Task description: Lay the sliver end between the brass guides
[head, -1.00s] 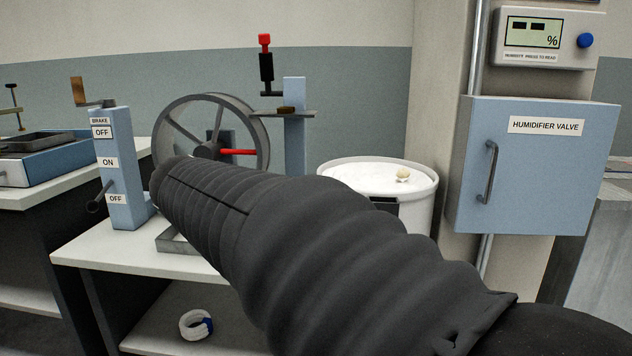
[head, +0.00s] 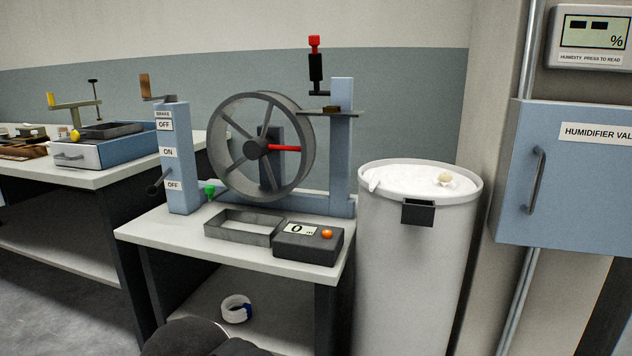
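A tall white can (head: 405,270) stands right of the wheel bench, full of white sliver (head: 410,175). A small strand of the sliver lies at the can's left inner rim. A cream-coloured lump (head: 445,179) sits on top at the right. A small brass-coloured piece (head: 332,109) sits on a flat grey plate at the top of the blue post, right of the spoked wheel (head: 262,147). I cannot make out separate guides or a gap there. Only a dark part of my arm shows at the bottom edge; my gripper is out of view.
The wheel bench (head: 150,232) holds a lever post marked BRAKE (head: 180,200), an empty grey tray (head: 240,235) and a black counter box (head: 308,243) reading 0. A white ring (head: 236,309) lies on the lower shelf. A blue humidifier valve cabinet (head: 575,215) is at the right.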

